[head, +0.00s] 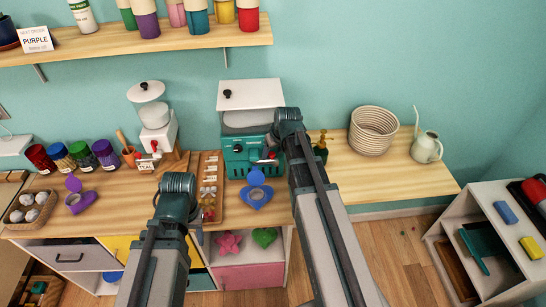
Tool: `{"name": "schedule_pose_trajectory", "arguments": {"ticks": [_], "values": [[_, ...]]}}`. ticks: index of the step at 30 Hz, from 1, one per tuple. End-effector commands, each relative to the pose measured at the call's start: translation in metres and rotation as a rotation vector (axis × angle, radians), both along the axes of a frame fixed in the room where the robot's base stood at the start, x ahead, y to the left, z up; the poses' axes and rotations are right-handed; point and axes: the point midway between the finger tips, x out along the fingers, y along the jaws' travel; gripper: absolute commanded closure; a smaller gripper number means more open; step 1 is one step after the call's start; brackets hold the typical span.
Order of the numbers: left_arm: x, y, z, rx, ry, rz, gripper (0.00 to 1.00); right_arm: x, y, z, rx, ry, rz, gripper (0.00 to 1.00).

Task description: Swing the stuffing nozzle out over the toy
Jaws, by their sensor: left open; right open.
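A teal stuffing machine (238,153) with a white lid stands against the wall on the wooden counter. A small red part (271,156) shows at its front right; the nozzle's exact position is unclear. A blue heart-shaped toy (257,197) lies in front of the machine, with a round grey piece on it and a blue rounded part (256,177) behind. My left arm rises to a bend left of the toy. My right arm reaches up to a bend at the machine's right edge, covering part of it. Neither gripper's fingers can be made out.
A wooden tray (212,168) with small parts lies left of the machine. A white dispenser (157,127), several jars (80,154) and a purple toy (80,202) stand further left. A woven basket (373,130) and watering can (427,147) are on the right. The counter's front right is clear.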

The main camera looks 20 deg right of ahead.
Motion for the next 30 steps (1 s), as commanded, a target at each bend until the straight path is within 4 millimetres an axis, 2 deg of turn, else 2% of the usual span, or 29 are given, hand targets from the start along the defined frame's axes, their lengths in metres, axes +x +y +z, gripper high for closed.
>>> {"name": "schedule_pose_trajectory", "arguments": {"ticks": [8, 18, 30], "values": [[0.0, 0.0001, -0.0006, 0.0, 0.0, 0.0, 0.5, 0.0004, 0.0002, -0.0006, 0.0, 0.0, 0.0, 0.41], [0.0, 0.0, -0.0006, 0.0, 0.0, 0.0, 0.5, 0.0004, 0.0003, -0.0006, 0.0, 0.0, 0.0, 1.0], [0.0, 0.0, -0.0007, 0.0, 0.0, 0.0, 0.5, 0.0005, 0.0003, -0.0007, 0.0, 0.0, 0.0, 1.0]]}}
